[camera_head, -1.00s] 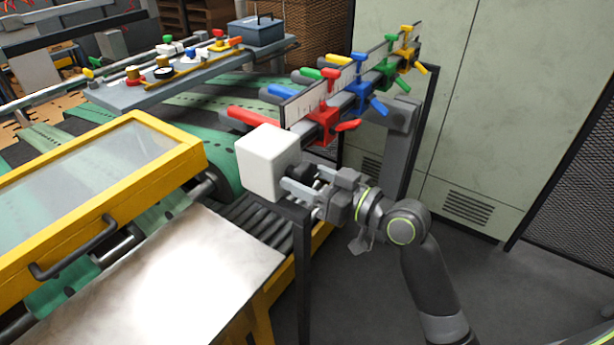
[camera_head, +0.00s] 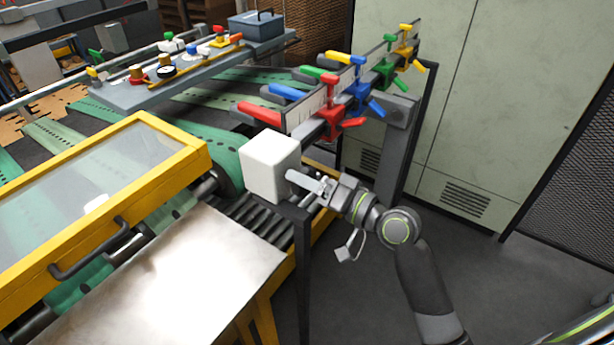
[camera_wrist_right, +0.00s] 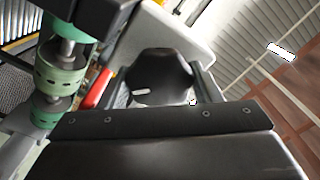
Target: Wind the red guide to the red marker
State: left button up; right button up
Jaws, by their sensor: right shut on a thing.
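The red guide (camera_head: 260,113) is a red bar at the near end of a rail, with a red clamp (camera_head: 331,120) beside it. A white scale plate (camera_head: 300,112) runs along the rail; I cannot make out a red marker on it. A white box (camera_head: 269,166) stands in front of the rail. My right gripper (camera_head: 300,182) is at the box's right side, its jaw turned on edge. In the right wrist view, a dark knob with a white mark (camera_wrist_right: 161,75) sits between the fingers, and the gripper is shut on it. The knob is hidden in the head view.
Blue, green and yellow guides and clamps (camera_head: 360,98) line the rail behind the red one. A yellow-framed clear cover (camera_head: 95,190) and a metal sheet (camera_head: 165,285) lie left. A dark post (camera_head: 303,265) stands below the box. Floor at right is clear.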

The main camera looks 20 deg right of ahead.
jog(key=shift+m, duration=0.5)
jog(key=o, duration=1)
jog(key=shift+s+d+f, duration=0.1)
jog(key=shift+s+d, duration=0.1)
jog(key=shift+d, duration=0.05)
jog(key=shift+b+v, duration=2.4)
jog(key=shift+v, duration=6)
